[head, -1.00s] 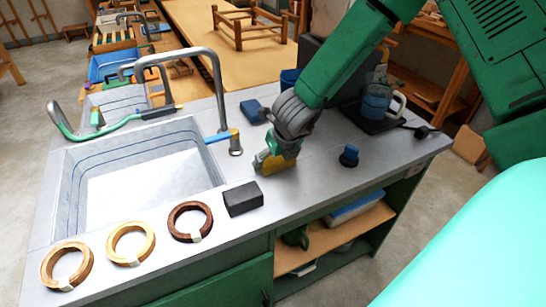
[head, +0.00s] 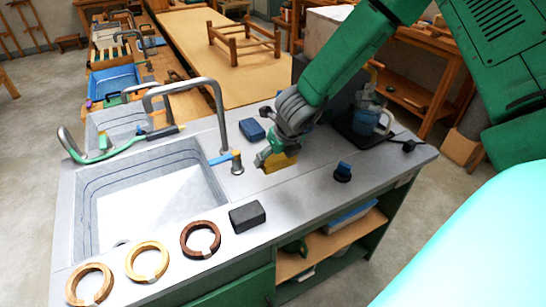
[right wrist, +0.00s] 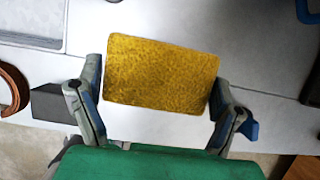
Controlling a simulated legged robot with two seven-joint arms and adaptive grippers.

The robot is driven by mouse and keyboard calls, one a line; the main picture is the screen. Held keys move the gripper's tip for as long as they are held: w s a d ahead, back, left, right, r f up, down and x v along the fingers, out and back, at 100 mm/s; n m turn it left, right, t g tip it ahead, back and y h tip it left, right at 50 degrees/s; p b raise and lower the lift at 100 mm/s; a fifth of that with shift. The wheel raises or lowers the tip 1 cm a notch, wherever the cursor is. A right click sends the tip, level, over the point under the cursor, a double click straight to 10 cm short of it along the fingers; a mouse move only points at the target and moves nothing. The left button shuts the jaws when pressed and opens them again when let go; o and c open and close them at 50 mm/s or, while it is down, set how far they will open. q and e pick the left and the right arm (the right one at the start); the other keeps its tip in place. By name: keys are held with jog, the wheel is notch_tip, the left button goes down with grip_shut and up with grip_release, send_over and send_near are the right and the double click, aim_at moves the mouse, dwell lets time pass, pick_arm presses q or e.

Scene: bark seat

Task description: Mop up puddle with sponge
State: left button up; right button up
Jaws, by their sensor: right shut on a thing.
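The yellow sponge (head: 281,163) is in my right gripper (head: 277,159), over the grey counter (head: 300,205) to the right of the tap. In the right wrist view the sponge (right wrist: 162,75) is a flat, rough rectangle between the two fingers of the gripper (right wrist: 158,95), which close on its sides. I cannot tell whether its underside touches the counter. I cannot make out a puddle; the sponge and gripper hide part of the counter. My left gripper is not in view.
The sink (head: 88,205) and tap (head: 222,120) are at left. A dark block (head: 247,216) and wooden rings (head: 200,239) line the front edge.

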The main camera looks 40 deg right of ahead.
jog(key=shift+d+f, duration=0.15)
jog(key=shift+d, duration=0.55)
jog(key=shift+a+r+p, duration=0.25)
jog(key=shift+r+p, duration=0.05)
jog(key=shift+r, duration=0.15)
jog(key=r+p, duration=0.1)
jog(key=r, duration=0.1)
jog(key=a+r+p, duration=0.1)
jog(key=p, duration=0.1)
jog(key=shift+r, duration=0.35)
jog(key=shift+d+r+p, duration=0.3)
jog(key=shift+r+p, duration=0.45)
jog(key=shift+d+r+p, duration=0.35)
jog(key=shift+r+p, duration=0.05)
jog(key=shift+r, duration=0.65)
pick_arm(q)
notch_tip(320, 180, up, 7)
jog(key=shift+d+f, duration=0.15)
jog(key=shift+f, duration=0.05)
pick_arm(e)
jog(key=shift+a, duration=0.5)
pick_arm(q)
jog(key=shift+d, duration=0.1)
pick_arm(e)
jog(key=shift+d, duration=0.15)
